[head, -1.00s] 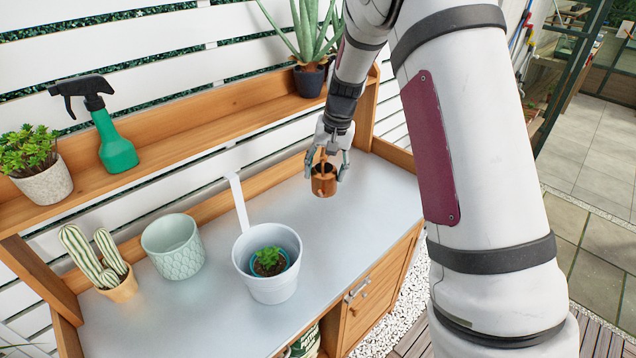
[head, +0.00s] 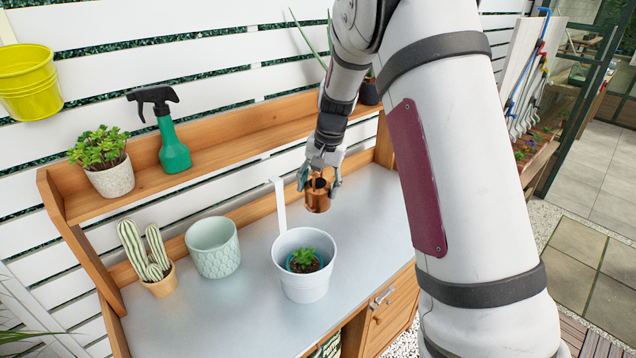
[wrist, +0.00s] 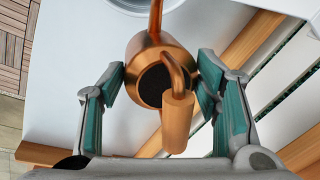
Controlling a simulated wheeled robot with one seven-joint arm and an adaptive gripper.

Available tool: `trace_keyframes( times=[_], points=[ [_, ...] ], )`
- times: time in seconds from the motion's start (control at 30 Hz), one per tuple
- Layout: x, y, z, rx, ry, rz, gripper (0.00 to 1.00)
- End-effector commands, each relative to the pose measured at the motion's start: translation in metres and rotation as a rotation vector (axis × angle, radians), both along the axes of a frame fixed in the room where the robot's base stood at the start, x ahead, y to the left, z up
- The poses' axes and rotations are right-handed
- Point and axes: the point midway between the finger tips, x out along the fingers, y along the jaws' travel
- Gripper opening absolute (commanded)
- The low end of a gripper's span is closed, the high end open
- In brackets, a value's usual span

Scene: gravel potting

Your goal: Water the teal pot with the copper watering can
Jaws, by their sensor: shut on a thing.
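The copper watering can (head: 317,197) is held by my gripper (head: 319,180) above the metal bench top, behind and slightly right of the white pot. In the wrist view the can (wrist: 150,58) sits between the fingers of my gripper (wrist: 162,85). Its handle points toward the camera and its spout toward the top edge. It looks roughly upright. The can is apart from both pots.
A pale green patterned pot (head: 213,247) and a potted cactus (head: 145,258) stand to the left on the bench top (head: 250,310). The shelf (head: 225,145) behind holds a green spray bottle (head: 174,150) and a potted succulent (head: 108,165). The bench's right part is clear.

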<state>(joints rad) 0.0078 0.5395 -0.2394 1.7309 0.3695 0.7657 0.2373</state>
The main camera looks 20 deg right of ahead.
Motion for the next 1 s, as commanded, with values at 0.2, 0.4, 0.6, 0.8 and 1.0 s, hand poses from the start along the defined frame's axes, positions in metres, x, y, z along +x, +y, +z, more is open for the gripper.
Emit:
trace_keyframes(
  times=[0.2, 0.4, 0.6, 0.8, 1.0],
  points=[
    [0.000, 0.000, -0.007, -0.001, -0.001, 0.000, 0.13],
    [0.000, 0.000, -0.013, 0.001, -0.001, 0.000, 0.13],
    [0.000, 0.000, -0.020, 0.001, -0.001, 0.000, 0.13],
    [0.000, 0.000, -0.026, 0.001, -0.001, 0.000, 0.13],
    [-0.001, 0.000, -0.025, -0.012, -0.016, 0.000, 0.13]
  ],
)
